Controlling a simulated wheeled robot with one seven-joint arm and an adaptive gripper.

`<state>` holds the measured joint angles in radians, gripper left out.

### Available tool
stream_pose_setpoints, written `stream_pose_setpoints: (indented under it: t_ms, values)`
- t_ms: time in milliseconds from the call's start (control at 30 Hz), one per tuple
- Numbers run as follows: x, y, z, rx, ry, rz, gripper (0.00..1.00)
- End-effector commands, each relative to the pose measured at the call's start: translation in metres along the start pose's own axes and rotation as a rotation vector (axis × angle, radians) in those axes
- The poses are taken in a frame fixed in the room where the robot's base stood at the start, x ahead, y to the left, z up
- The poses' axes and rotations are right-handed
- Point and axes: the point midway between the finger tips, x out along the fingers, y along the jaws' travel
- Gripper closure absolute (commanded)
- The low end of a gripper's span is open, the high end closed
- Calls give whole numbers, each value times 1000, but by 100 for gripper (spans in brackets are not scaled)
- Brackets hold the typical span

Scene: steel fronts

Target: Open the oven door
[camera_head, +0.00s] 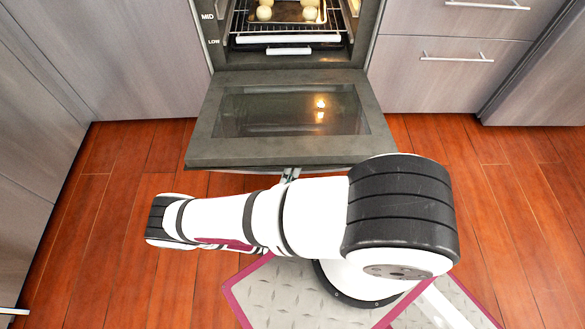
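The oven door (375,140) is folded down and lies about level in front of the oven, with its dark glass pane (290,110) facing up. The oven cavity (350,42) stands open behind it. My white and black arm lies across the view just in front of the door's front edge. A small grey metal part, which looks like a bit of my gripper (290,174), shows between that edge and my arm. The fingertips are hidden, and I cannot tell whether they are open or touch the door. The door's handle is mostly hidden under the front edge.
Inside the oven are a wire rack (245,41) and a tray with several pale round items (309,13). Grey cabinets stand left (120,60) and drawers with bar handles (457,58) right. Wooden floor (530,200) is clear on both sides of the door.

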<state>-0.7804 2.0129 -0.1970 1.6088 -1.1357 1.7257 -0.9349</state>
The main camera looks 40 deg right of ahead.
Motion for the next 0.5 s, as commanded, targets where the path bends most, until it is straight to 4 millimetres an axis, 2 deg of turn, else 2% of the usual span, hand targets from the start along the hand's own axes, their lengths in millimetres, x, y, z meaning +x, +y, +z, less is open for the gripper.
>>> stream_pose_setpoints:
  t_ms: [33, 67, 133, 500]
  values:
    - [3, 2, 4, 8, -6, 2, 100]
    - [3, 2, 4, 8, -6, 2, 74]
    - [3, 1, 3, 7, -5, 1, 58]
    - [-2, 1, 2, 3, -4, 1, 58]
